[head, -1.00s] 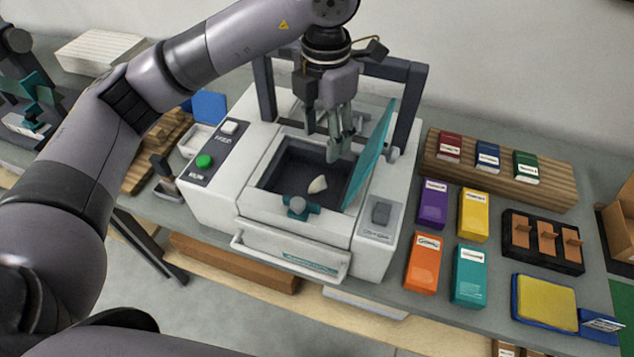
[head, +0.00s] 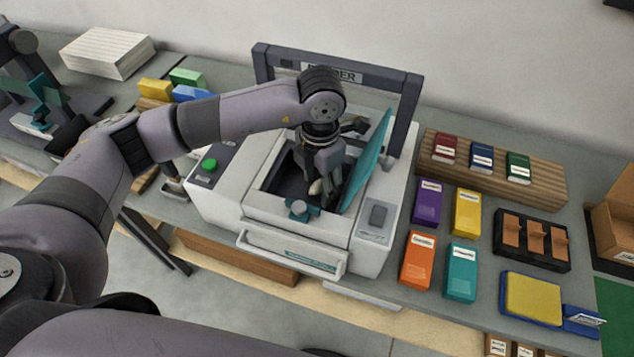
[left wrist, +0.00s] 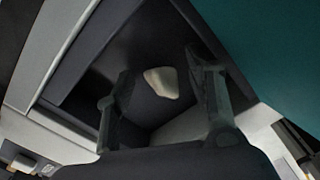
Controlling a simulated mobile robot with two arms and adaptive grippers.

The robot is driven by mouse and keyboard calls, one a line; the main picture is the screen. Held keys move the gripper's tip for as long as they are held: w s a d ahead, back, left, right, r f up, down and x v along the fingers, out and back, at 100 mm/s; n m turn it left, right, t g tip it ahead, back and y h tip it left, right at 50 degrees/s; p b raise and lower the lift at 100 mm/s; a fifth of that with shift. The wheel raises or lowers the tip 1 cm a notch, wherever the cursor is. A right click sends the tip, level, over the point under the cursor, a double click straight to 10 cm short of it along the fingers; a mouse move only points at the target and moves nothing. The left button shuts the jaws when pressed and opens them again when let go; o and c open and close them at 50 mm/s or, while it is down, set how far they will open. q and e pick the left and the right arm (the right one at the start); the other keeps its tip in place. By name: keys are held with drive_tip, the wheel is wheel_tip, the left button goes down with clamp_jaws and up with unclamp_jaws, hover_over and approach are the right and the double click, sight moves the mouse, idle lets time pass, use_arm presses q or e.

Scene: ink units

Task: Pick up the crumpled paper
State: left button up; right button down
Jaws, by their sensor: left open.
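The crumpled paper (head: 315,187) is a small off-white lump inside the dark open well of the white machine (head: 262,209). In the left wrist view the crumpled paper (left wrist: 161,83) lies on the dark floor of the well, ahead of the fingers and between their lines. My left gripper (head: 324,196) points down into the well and is open, close to the paper. In the left wrist view its two fingers (left wrist: 160,95) stand apart with nothing held. Whether a finger touches the paper cannot be told. My right gripper is not in view.
A raised teal lid (head: 370,165) stands just right of my left gripper. A dark frame (head: 408,105) rises behind the well. A teal clamp with a grey knob (head: 299,208) sits at the well's front edge. Coloured ink boxes (head: 427,203) stand to the right.

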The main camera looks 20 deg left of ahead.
use_arm(q)
drive_tip(key=shift+d, duration=0.1)
drive_tip(key=shift+c, duration=0.4)
drive_tip(key=c, duration=0.7)
drive_tip(key=shift+c, duration=0.2)
